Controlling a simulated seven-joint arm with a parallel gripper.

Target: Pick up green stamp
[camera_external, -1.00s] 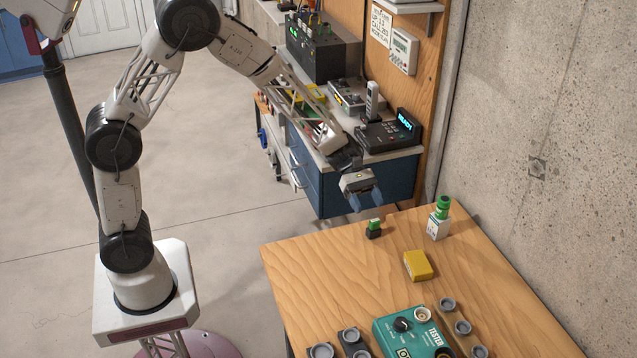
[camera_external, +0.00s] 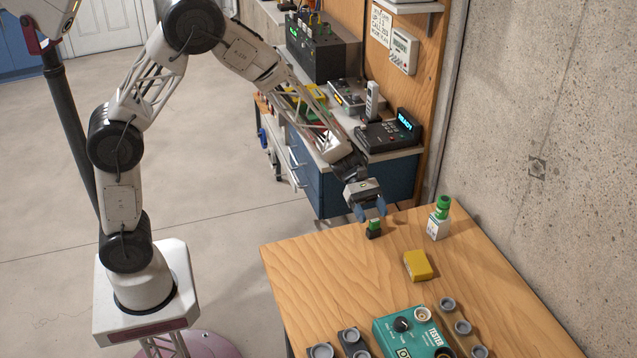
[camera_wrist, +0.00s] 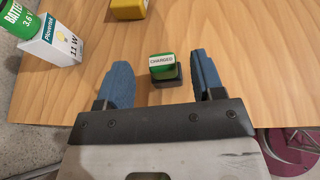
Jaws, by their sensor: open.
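The green stamp (camera_external: 374,226) is a small block with a green upper part and a black base, upright near the far left edge of the wooden table. In the wrist view the stamp (camera_wrist: 163,66) shows a white label reading "CHARGED". My gripper (camera_external: 369,212) is open just above the stamp in the external view. In the wrist view its two blue fingers (camera_wrist: 163,78) lie either side of the stamp, with gaps on both sides. Nothing is between the fingers that they touch, as far as I can see.
A white box with a green battery (camera_external: 439,219) stands to the right of the stamp. A yellow block (camera_external: 417,265) lies nearer on the table (camera_external: 310,275). A teal tester (camera_external: 409,333) and grey round holders are at the front. A concrete wall rises at the right.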

